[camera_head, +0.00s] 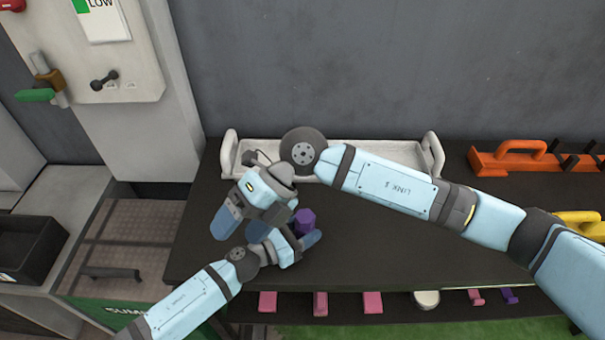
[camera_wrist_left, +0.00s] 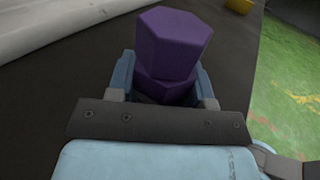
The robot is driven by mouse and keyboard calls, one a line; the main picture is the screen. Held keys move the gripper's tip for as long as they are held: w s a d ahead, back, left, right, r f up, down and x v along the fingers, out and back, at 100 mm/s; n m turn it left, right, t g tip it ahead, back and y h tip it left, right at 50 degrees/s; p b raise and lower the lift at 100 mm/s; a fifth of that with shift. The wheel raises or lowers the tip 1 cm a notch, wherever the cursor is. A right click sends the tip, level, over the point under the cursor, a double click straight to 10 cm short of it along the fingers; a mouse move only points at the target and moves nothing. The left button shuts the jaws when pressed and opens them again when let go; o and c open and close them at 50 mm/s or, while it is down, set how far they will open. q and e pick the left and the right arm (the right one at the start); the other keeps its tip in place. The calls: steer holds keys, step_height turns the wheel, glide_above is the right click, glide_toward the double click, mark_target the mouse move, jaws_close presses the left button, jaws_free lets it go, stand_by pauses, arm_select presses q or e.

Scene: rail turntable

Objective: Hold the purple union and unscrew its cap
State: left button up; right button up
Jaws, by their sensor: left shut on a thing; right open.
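The purple union (camera_head: 304,219) stands near the left front of the dark table, with its hexagonal cap uppermost. My left gripper (camera_head: 303,239) is shut on the union. In the left wrist view the two blue fingers sit on either side of its lower body (camera_wrist_left: 163,88), and the hexagonal cap (camera_wrist_left: 172,42) stands clear above them. A seam shows between cap and body. My right gripper (camera_head: 242,226) reaches over from the right and is open, just left of the union and pointing downward. Its fingers are apart from the union, with nothing seen between them.
A long white tray (camera_head: 385,152) lies along the table's back edge, partly behind my right arm. An orange holder (camera_head: 510,160) and a yellow object (camera_head: 575,220) are at the right. Several pink parts (camera_head: 372,302) sit along a lower front shelf. The table (camera_head: 400,255) is clear right of the union.

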steer(key=w+d+f+t+h, duration=0.1)
steer(key=w+d+t+h, duration=0.2)
steer(key=w+d+h, duration=0.15)
steer(key=t+h, duration=0.3)
steer(key=h, duration=0.1)
glide_above(301, 216)
steer(key=shift+m, duration=0.3)
steer(key=f, duration=1.1)
steer(key=shift+w+d, duration=0.15)
steer(key=shift+w, duration=0.25)
steer(key=c, duration=1)
steer(key=n, duration=0.5)
steer(key=shift+s+n, duration=0.15)
steer(key=shift+n, duration=0.15)
steer(key=shift+c, duration=0.2)
steer(key=n, duration=0.6)
steer(key=shift+s, duration=0.3)
